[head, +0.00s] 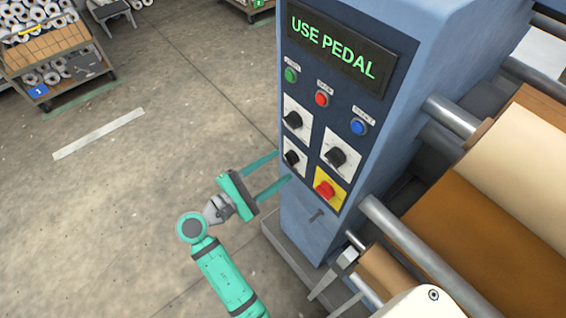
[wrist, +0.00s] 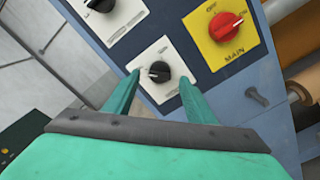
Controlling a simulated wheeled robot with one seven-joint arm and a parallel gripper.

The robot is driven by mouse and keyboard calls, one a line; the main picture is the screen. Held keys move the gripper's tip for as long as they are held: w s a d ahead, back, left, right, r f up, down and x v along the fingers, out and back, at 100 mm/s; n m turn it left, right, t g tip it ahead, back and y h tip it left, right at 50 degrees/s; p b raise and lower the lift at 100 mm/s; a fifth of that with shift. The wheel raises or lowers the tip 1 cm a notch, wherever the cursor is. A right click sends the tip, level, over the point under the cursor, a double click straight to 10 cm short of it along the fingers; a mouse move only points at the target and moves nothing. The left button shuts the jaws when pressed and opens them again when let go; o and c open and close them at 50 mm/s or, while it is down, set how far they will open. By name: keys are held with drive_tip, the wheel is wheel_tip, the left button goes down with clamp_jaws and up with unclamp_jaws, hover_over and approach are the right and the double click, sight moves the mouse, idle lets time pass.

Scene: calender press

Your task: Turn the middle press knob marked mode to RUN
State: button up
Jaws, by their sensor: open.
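The blue press panel carries three black knobs on white plates: an upper left knob (head: 292,120), a right knob (head: 336,157) and a lower left knob (head: 292,158). Their labels are too small to read, so I cannot tell which is marked mode. My gripper (head: 283,168) is open, its two teal fingers pointing at the panel's lower left. In the wrist view, the lower left knob (wrist: 159,71) appears between the fingertips (wrist: 160,82), its white mark pointing left. I see no contact. The upper left knob (wrist: 100,4) is partly cut off there.
A red knob on a yellow plate (head: 324,188), marked MAIN in the wrist view (wrist: 226,26), is close by. A small bracket (head: 316,215) sticks out below. Three coloured buttons and a display (head: 333,43) reading USE PEDAL are above. Rollers (head: 420,262) lie right; floor left is open.

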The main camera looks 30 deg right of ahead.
sight(291, 159)
drive_tip(key=shift+w+d, duration=0.2)
drive_tip(key=shift+d, duration=1.2)
drive_tip(key=c, duration=1)
drive_tip(key=shift+c, duration=0.2)
drive_tip(key=shift+m, duration=0.3)
drive_tip(key=shift+f+m, duration=0.1)
drive_tip(key=shift+m, duration=8.5)
drive_tip(key=shift+a, duration=0.1)
